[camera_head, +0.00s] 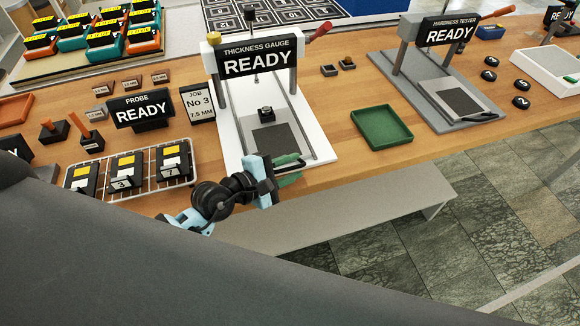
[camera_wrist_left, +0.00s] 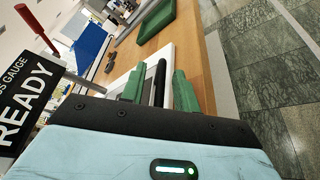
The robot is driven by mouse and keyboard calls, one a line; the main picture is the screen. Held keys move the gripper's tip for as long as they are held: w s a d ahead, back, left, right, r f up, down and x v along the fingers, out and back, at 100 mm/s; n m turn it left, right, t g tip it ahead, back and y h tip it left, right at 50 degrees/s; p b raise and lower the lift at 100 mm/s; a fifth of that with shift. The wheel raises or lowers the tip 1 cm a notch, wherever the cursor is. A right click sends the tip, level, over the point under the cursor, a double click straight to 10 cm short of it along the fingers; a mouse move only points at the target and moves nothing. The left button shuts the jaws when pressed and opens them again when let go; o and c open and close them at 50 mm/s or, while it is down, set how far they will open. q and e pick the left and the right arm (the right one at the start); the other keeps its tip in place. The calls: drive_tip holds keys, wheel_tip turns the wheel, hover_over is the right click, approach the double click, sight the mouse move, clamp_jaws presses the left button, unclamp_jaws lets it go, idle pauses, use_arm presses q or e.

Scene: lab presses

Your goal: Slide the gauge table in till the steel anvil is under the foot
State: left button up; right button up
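The thickness gauge (camera_head: 258,60) stands mid-bench with a white base (camera_head: 228,140) and two rails. Its thin plunger with the foot (camera_head: 255,77) hangs below the sign. The gauge table (camera_head: 272,139), a dark square plate, lies near the front of the base. A small dark block (camera_head: 265,113) is at its back edge; I cannot tell whether this is the steel anvil. My left gripper (camera_head: 287,170) is at the table's front handle. In the wrist view its green fingertips (camera_wrist_left: 157,88) stand either side of the black handle bar (camera_wrist_left: 159,80), with narrow gaps. My right gripper is not in view.
A green tray (camera_head: 381,128) lies right of the gauge, and a hardness tester (camera_head: 445,70) stands beyond it. A job card (camera_head: 198,103), probe sign (camera_head: 140,110) and wire rack (camera_head: 130,168) are to the left. A low grey shelf (camera_head: 350,205) sits below the bench edge.

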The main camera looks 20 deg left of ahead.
use_arm(q)
drive_tip(key=shift+d, duration=0.1)
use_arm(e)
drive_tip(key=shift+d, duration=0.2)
use_arm(q)
clamp_jaws()
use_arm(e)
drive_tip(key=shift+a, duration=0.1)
